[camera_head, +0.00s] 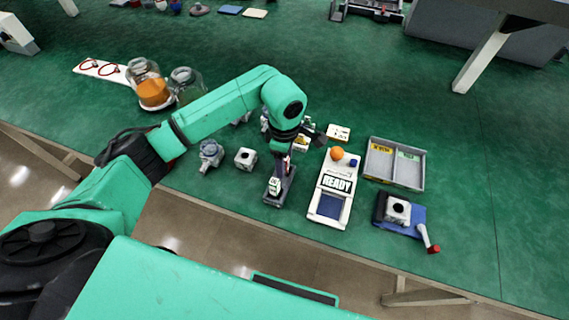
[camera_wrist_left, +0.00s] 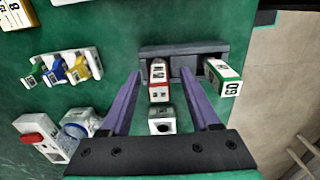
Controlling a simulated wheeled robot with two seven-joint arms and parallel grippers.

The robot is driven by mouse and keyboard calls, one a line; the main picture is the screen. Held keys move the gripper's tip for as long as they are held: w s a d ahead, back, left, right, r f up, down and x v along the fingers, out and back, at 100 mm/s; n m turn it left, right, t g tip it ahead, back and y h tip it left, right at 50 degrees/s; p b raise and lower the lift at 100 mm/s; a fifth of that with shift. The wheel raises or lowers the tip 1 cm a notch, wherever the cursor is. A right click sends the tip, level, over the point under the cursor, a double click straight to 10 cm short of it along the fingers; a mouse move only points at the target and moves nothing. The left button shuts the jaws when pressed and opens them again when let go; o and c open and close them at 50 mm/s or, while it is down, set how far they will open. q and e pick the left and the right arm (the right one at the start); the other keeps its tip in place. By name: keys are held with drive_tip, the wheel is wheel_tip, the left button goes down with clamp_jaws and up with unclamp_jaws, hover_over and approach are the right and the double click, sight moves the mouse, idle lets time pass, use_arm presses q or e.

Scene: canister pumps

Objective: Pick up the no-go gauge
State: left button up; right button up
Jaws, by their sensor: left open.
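The no-go gauge (camera_wrist_left: 158,78) is a small piece with a red-and-white label, standing in a dark grey holder (camera_wrist_left: 240,46) in the left wrist view. Its label is too blurred to read. A green-and-white gauge marked GO (camera_wrist_left: 222,77) stands in the same holder, to the right. My left gripper (camera_wrist_left: 160,80) is open, with a purple finger to each side of the red gauge; I cannot tell if they touch it. In the head view my left gripper (camera_head: 283,160) is over the holder (camera_head: 284,190) and hides the red gauge. My right gripper is not in view.
A white cube with a hole (camera_head: 245,158) and a grey pump part (camera_head: 210,154) lie left of the holder. The READY device (camera_head: 331,206), a two-compartment tray (camera_head: 422,172) and a blue fixture with a red-handled crank (camera_head: 414,222) are to the right. The table's front edge is near.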

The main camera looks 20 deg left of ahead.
use_arm(q)
drive_tip(key=shift+f, duration=0.25)
clamp_jaws()
drive_tip(key=shift+w+r, duration=0.1)
